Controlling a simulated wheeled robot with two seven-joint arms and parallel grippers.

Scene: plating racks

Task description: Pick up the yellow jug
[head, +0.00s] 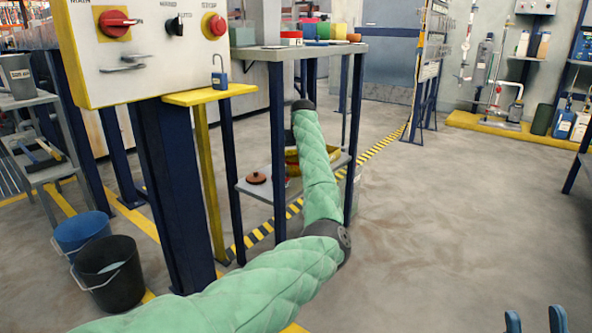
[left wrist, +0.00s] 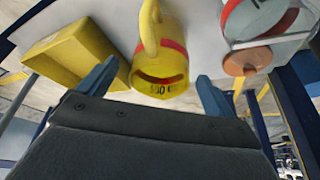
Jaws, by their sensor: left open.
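The yellow jug (left wrist: 160,55) has a red band, a handle and dark markings near its rim. In the left wrist view it shows with its open mouth toward the camera, between the blue fingers of my left gripper (left wrist: 155,86). The gripper is open, with a gap on each side of the jug. I cannot tell how far the jug reaches between the fingers. In the head view my green-sleeved left arm hides the left gripper, and I cannot make out the jug. My right gripper (head: 535,321) shows only its two fingertips, apart and empty, at the bottom right.
In the left wrist view a yellow bin (left wrist: 72,55) is left of the jug, and a red-and-white round thing (left wrist: 262,18) and a brown disc (left wrist: 248,61) are right. A control panel (head: 150,45) stands near the workbench (head: 300,53). Floor at right is clear.

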